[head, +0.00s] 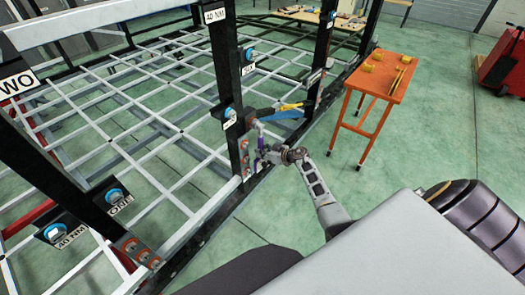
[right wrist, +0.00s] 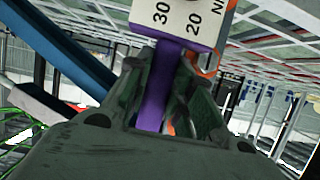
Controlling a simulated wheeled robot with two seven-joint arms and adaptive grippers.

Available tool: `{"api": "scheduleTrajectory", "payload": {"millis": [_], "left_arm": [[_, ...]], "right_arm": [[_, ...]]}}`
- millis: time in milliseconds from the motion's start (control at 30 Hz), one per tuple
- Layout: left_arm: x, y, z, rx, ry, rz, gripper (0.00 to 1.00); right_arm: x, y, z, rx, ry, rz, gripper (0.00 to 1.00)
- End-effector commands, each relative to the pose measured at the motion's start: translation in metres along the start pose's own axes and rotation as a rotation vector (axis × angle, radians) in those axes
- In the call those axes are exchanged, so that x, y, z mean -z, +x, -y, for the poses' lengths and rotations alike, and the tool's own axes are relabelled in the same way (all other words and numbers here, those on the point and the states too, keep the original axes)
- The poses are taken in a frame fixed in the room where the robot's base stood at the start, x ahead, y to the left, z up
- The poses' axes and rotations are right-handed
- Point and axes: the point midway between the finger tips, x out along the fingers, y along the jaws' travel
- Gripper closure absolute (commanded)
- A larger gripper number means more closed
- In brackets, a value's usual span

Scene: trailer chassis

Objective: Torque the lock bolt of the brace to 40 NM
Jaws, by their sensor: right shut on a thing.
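My right gripper (head: 272,156) is shut on a purple-handled tool (head: 260,142) beside the black upright post (head: 232,75) of the chassis. In the right wrist view the gripper (right wrist: 168,90) closes around the purple shaft (right wrist: 153,85), under a white scale (right wrist: 178,18) marked 30 and 20, like a torque wrench. The tool's top is close to the post; I cannot tell whether it sits on a bolt. A blue-headed bolt (head: 229,112) with a label is on the post. A "40 NM" label (head: 214,16) is higher up. My left gripper is not in view.
A blue bar with a yellow end (head: 280,112) sticks out right of the post, just above my gripper. Another "40 NM" label (head: 72,236) and a "ONE" label (head: 120,205) are at lower left. An orange table (head: 386,72) stands right; green floor between is clear.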

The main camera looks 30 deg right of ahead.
Motion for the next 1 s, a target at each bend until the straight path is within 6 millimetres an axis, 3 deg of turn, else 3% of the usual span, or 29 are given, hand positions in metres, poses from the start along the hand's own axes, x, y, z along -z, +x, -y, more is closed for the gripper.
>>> {"api": "scheduleTrajectory", "payload": {"millis": [1000], "left_arm": [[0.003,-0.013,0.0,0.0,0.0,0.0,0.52]], "right_arm": [[0.002,0.0,0.007,0.021,0.053,-0.004,1.0]]}}
